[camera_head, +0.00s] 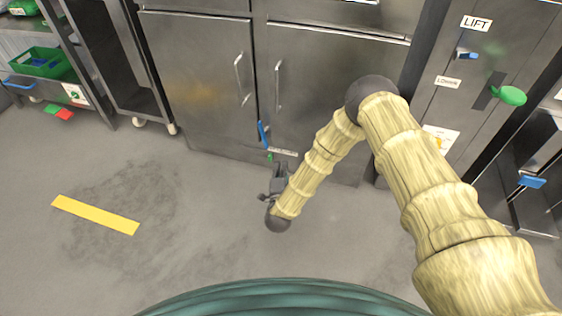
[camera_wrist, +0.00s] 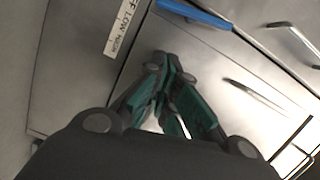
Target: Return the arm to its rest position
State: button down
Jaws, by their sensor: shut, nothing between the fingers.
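My arm reaches from the lower right of the head view up to a bent elbow and back down to the left. My gripper (camera_head: 278,168) is at its end, in front of the steel cabinet doors and above the floor, and looks small and dark there. In the wrist view my gripper (camera_wrist: 167,62) shows two fingers with green pads, their tips together. Nothing is held between them. The gripper points toward a steel front with a blue handle (camera_wrist: 192,13) and a label strip (camera_wrist: 125,25).
Steel cabinet doors (camera_head: 200,80) stand behind the gripper. A lift panel (camera_head: 455,100) with a green knob (camera_head: 512,95) is at right. A shelf with a green crate (camera_head: 40,62) is at left. The grey floor with a yellow stripe (camera_head: 95,215) is clear.

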dwell(0.5)
jog(key=s+d+f+n+g+y, duration=0.1)
jog(key=s+d+f+n+g, duration=0.15)
jog(key=s, duration=0.35)
jog(key=s+d+f+n+g+y, duration=0.1)
jog(key=s+d+f+n+g, duration=0.2)
jog(key=s, duration=0.4)
jog(key=s+d+f+n+g+y, duration=0.1)
jog(key=s+f+n+g, duration=0.2)
jog(key=s+n, duration=0.25)
jog(key=s+d+r+n+g, duration=0.2)
jog(key=s+d+g, duration=0.15)
jog(key=s, duration=0.55)
jog(key=s+d+r+n+g+h, duration=0.1)
jog(key=s+d+n+g, duration=0.1)
jog(key=s+d, duration=0.5)
jog(key=s+d+r+n+g, duration=0.2)
jog(key=s+g, duration=0.1)
jog(key=s, duration=0.8)
notch_tip(320, 180, up, 37)
jog(key=p, duration=3.7)
jog(key=shift+s, duration=0.2)
jog(key=shift+f, duration=0.2)
